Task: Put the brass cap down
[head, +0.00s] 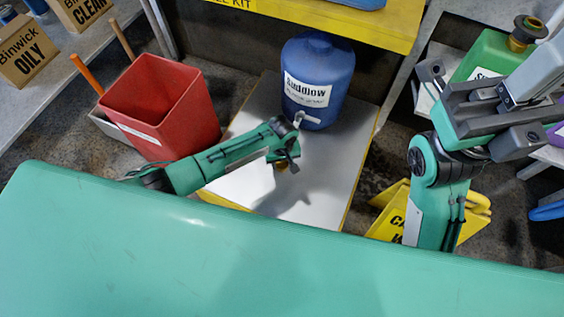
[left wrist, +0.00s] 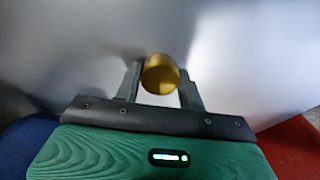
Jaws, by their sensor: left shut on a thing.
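The brass cap (left wrist: 161,75) is a small round gold-coloured piece between the two fingertips of my left gripper (left wrist: 160,88) in the left wrist view. The gripper is shut on it. In the head view my left gripper (head: 283,148) hangs over the pale board in front of the blue jug, and a bit of the cap (head: 281,166) shows below it. The pale board (head: 325,180) lies under the cap; I cannot tell whether the cap touches it. My right gripper (head: 485,108) is at the right, near the green container; its fingertips are not clear.
A blue Suddlow jug (head: 318,75) with a tap stands at the board's back. A red bin (head: 165,105) stands left of it. A green container (head: 488,55) and a yellow caution sign (head: 388,215) are at the right. The board's front right part is clear.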

